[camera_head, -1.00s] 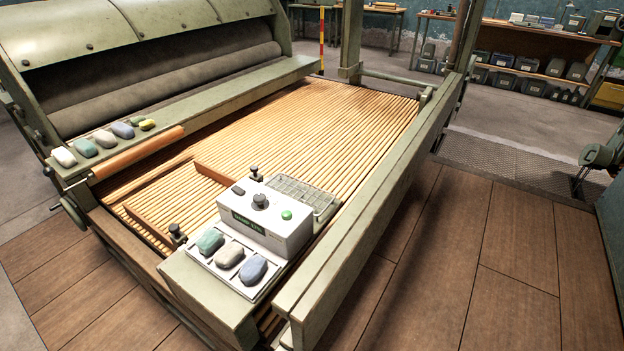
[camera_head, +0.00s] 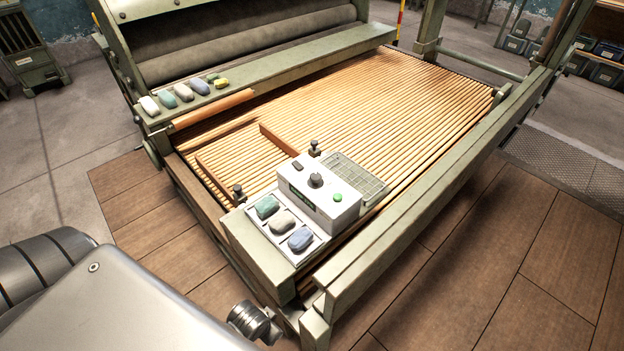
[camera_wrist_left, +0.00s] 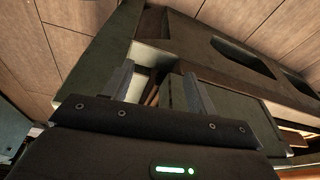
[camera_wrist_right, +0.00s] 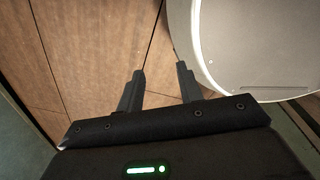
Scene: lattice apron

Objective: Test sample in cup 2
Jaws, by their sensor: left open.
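A white tester box (camera_head: 345,212) with a dark knob (camera_head: 316,180) and a green button (camera_head: 337,197) stands at the near end of the slatted bed. A pale tray (camera_head: 270,227) in front of it holds three lumps: green (camera_head: 267,207), beige (camera_head: 282,222) in the middle, and blue (camera_head: 301,239). I cannot read any cup numbers. My left gripper (camera_wrist_left: 158,85) is open and empty in the left wrist view, above a dark green frame part. My right gripper (camera_wrist_right: 157,85) is open and empty over the wood floor. Neither gripper shows in the head view.
Several coloured lumps (camera_head: 184,92) lie on the green ledge at the back left. A wire grid (camera_head: 355,178) lies behind the tester. Brown wooden bars (camera_head: 213,181) lie on the slatted bed (camera_head: 400,105). A green rail (camera_head: 400,215) runs along the right side. Wood floor (camera_head: 440,290) is clear at right.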

